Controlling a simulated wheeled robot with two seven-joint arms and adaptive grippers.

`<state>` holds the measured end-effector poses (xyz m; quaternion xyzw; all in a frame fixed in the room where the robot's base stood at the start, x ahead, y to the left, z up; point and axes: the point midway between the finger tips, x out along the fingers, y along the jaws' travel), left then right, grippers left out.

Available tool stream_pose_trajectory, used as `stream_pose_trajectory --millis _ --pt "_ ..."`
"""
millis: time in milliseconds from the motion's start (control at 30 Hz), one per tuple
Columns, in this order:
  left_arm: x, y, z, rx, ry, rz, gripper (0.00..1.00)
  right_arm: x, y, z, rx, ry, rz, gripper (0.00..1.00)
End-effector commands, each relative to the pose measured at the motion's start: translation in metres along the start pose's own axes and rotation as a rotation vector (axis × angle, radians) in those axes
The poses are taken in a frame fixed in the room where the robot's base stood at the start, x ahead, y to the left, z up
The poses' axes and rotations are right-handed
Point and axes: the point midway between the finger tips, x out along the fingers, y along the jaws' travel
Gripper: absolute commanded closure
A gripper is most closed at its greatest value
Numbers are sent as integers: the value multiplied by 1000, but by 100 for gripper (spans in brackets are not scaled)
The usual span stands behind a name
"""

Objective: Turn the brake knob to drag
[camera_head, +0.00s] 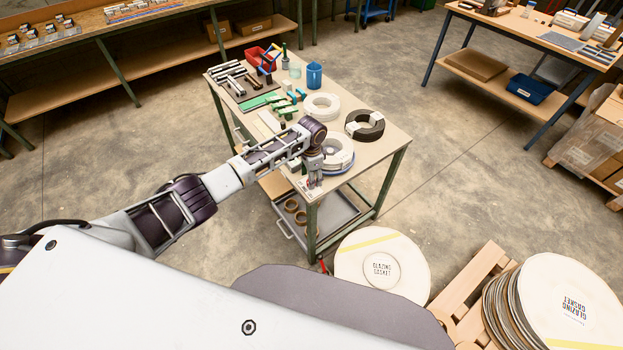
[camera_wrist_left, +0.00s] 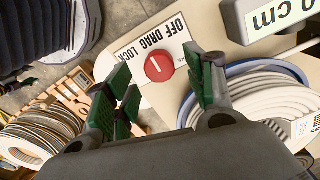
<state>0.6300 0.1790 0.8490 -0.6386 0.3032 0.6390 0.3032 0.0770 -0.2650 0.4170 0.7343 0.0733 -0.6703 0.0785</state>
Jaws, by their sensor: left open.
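The red round brake knob (camera_wrist_left: 159,67) shows in the left wrist view, with a short pale line across its face. It sits at the edge of a white label plate (camera_wrist_left: 180,30) reading OFF, DRAG, LOCK. I cannot tell exactly which word the line points to. My left gripper (camera_wrist_left: 165,88) is open, its green-padded fingers spread on either side of the knob in that view, with nothing between them. Whether they touch it is unclear. In the head view my left gripper (camera_head: 313,182) is over the near corner of the cart, largely hiding the knob. My right gripper is not in view.
A white coil with blue edging (camera_head: 338,155) lies close beside the gripper, and a grey box marked cm (camera_wrist_left: 270,16) is near in the wrist view. A dark coil (camera_head: 365,125) and a white coil (camera_head: 321,106) lie farther back.

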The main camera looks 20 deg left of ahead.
Motion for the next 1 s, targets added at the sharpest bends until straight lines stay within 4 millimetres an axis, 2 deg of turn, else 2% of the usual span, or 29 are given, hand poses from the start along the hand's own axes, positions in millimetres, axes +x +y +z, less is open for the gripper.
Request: stream_pose_trajectory --millis 600,800,1000 --pt "-86 0 -1 1 2 -1 46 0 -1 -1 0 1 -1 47" --pt "-98 0 -1 1 1 0 46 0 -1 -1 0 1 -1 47" --pt "-100 0 0 1 1 0 46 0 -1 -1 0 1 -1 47"
